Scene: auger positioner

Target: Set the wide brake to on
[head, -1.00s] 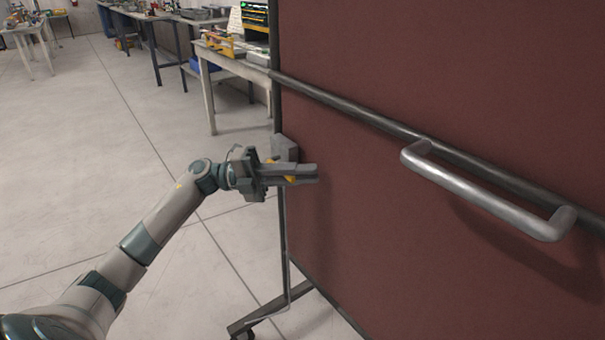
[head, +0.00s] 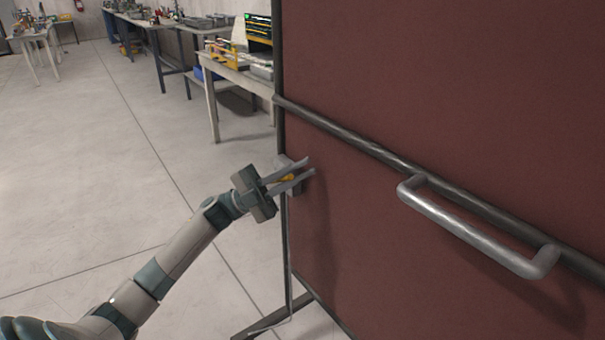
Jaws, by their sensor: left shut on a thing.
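A large red-brown panel (head: 450,90) on a dark frame fills the right side. At its left edge is a small grey block (head: 296,189), mostly hidden by my left gripper. A small yellow part (head: 288,178), which looks like the brake's lever, shows between the fingers. My left gripper (head: 310,166) is shut on this yellow part, with its fingers pointing up and right across the panel's edge. The brake's markings and exact position cannot be read. My right gripper is not in view.
A dark rail (head: 350,138) with a silver handle (head: 475,228) crosses the panel. A dark foot (head: 285,318) stands on the floor below. Workbenches (head: 225,75) stand behind at the upper left. The floor to the left is clear.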

